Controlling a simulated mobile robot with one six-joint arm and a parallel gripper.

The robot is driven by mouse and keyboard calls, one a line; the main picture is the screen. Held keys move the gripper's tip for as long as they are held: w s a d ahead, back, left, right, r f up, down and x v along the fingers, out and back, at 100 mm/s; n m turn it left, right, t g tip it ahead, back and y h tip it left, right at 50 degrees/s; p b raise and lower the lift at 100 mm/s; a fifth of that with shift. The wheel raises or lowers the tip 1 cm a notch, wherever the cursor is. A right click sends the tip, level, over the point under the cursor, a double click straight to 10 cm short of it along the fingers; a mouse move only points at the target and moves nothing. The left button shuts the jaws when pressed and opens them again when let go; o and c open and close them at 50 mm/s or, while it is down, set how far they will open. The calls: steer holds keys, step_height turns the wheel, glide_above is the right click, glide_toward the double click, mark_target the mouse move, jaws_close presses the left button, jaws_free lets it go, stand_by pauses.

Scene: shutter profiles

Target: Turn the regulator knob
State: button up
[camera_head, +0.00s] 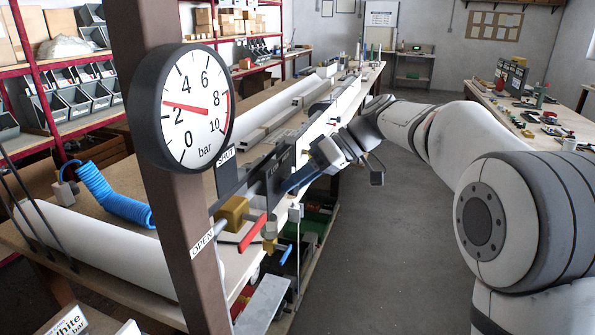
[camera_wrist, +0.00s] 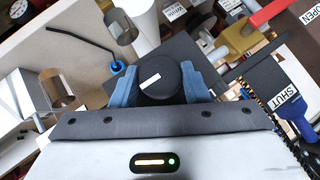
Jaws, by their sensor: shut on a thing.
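The regulator knob (camera_wrist: 158,80) is black and round with a white mark across its face, seen in the wrist view. My gripper (camera_wrist: 165,84) has its blue fingers on either side of the knob and is shut on it. In the head view my gripper (camera_head: 306,176) reaches to the dark regulator block on the bench edge; the knob itself is not clearly visible there. The round bar gauge (camera_head: 190,108) has its red needle between 2 and 4.
A red valve lever (camera_head: 252,233) on a yellow body (camera_head: 232,211) sits close by, between OPEN and SHUT labels. A brown post (camera_head: 180,215) carries the gauge. A coiled blue hose (camera_head: 115,195) lies on the bench (camera_head: 90,262). The aisle floor (camera_head: 390,240) is clear.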

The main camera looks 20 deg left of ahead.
steer(key=m+g+p, duration=0.1)
steer(key=g, duration=0.1)
steer(key=m+g+y+p, duration=0.1)
steer(key=g+p, duration=0.1)
steer(key=shift+w+f+m, duration=0.1)
steer(key=shift+w+m, duration=0.05)
steer(key=shift+m, duration=0.25)
steer(key=shift+y, duration=0.3)
steer(key=o, duration=1)
steer(key=shift+f, duration=0.1)
steer(key=shift+c, duration=0.2)
steer(key=v, duration=0.8)
steer(key=shift+b, duration=0.35)
steer(key=shift+w+a+f, duration=0.1)
